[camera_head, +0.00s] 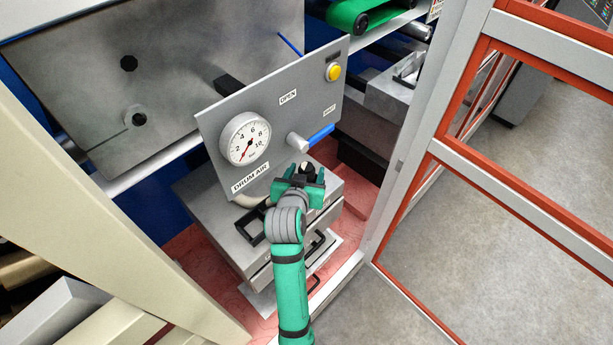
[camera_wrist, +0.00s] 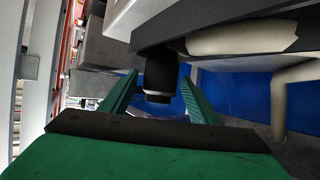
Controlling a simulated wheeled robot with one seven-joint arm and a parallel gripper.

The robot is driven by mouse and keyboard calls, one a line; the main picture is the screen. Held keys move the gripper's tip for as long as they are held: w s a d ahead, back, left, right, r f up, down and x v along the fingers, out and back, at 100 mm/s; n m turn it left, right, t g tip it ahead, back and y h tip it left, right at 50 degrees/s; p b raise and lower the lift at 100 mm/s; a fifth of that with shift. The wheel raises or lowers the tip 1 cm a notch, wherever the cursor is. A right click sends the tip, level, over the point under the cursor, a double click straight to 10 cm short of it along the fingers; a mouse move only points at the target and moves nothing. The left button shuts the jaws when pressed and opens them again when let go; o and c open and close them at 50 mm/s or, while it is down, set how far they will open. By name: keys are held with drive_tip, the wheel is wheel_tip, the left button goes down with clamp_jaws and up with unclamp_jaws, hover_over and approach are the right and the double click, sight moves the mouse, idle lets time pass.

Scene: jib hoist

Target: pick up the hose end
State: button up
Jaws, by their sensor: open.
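The hose end looks like a dark cylindrical cuff (camera_wrist: 160,74) in the wrist view. A beige hose (camera_wrist: 238,36) runs just to its right, partly behind a dark edge. In the head view a small dark piece (camera_head: 306,168) shows at the fingertips, and a beige hose (camera_head: 248,201) curves below the gauge panel. My green gripper (camera_head: 302,178) is open in front of the panel, below the blue-handled valve. In the wrist view its fingers (camera_wrist: 160,80) stand on either side of the cuff, with gaps visible. I see no grip on it.
The grey panel (camera_head: 222,150) carries a pressure gauge (camera_head: 245,139), a blue valve handle (camera_head: 320,135) and a yellow button (camera_head: 334,72). A grey box with black handles (camera_head: 252,258) sits below. A red-edged frame (camera_head: 425,190) stands close on the right.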

drive_tip(key=x, duration=0.3)
drive_tip(key=shift+w+d+f, duration=0.15)
drive_tip(key=shift+w+d, duration=0.05)
drive_tip(key=shift+w, duration=0.05)
drive_tip(key=shift+w+f, duration=0.2)
drive_tip(key=shift+w, duration=0.2)
drive_tip(key=c, duration=1.3)
drive_tip(key=shift+o, duration=0.2)
drive_tip(key=shift+s+a, duration=0.1)
drive_tip(key=shift+a, duration=0.05)
drive_tip(key=shift+r, duration=0.15)
